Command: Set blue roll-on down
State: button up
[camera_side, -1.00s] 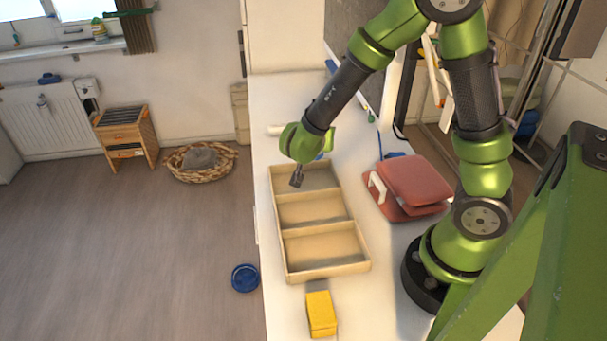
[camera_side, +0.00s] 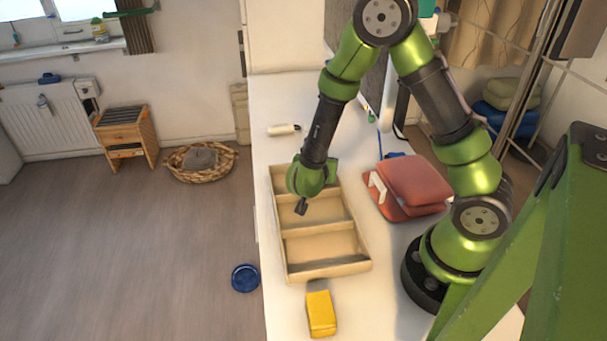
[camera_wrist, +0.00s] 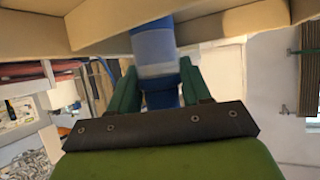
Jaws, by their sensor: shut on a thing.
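My gripper (camera_side: 301,207) points down over the wooden three-compartment tray (camera_side: 329,270), its tip in front of the middle compartment in the side view. In the wrist view my gripper (camera_wrist: 160,84) is shut on the blue roll-on (camera_wrist: 153,44), which has a blue body with a paler band. The roll-on reaches up to the tray's wooden edges (camera_wrist: 105,17) in that picture; I cannot tell whether it touches them. In the side view the roll-on cannot be made out. The tray compartments that show look empty.
A yellow block (camera_side: 321,314) stands before the tray. A red folded case (camera_side: 413,184) lies right of it. A white cylinder (camera_side: 284,130) lies behind it on the white table (camera_side: 275,95). A blue round dish (camera_side: 245,278) is on the floor, left of the table.

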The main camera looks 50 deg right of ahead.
jog(key=shift+f, duration=0.2)
jog(key=o, duration=1.1)
jog(key=shift+c, duration=0.2)
